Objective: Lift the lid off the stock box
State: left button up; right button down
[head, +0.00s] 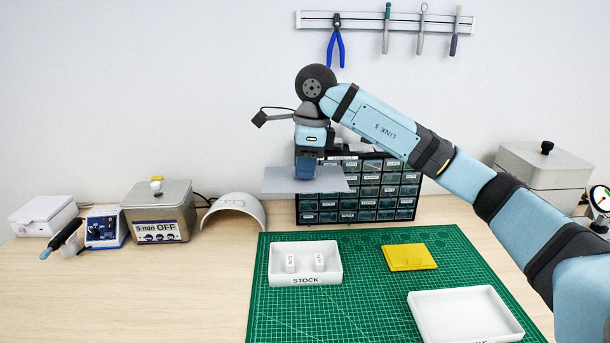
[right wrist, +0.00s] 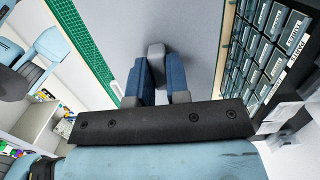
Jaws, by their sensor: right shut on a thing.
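The stock box (head: 305,280) is a white open tray labelled STOCK, on the left of the green cutting mat. Its top is uncovered and small white pieces (head: 290,262) stand inside. The lid (head: 330,184) is a flat grey plate held level in the air, above and behind the box and clear of it. My right gripper (head: 305,174) points down and is shut on the lid's knob. In the right wrist view the lid (right wrist: 195,30) fills the space beyond the blue fingers (right wrist: 157,85), with a grey knob (right wrist: 155,50) between them. My left gripper is not in view.
A yellow block (head: 408,258) and a white tray (head: 465,315) lie on the mat (head: 370,295). A drawer cabinet (head: 385,190) stands behind the lid. A heater box (head: 160,212) and a white arched cover (head: 237,207) stand left. The front-left bench is clear.

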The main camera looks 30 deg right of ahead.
jog(key=shift+r+p, duration=0.55)
jog(key=shift+r, duration=0.4)
jog(key=shift+r+p, duration=0.4)
jog(key=shift+r, duration=0.2)
jog(key=shift+f, duration=0.15)
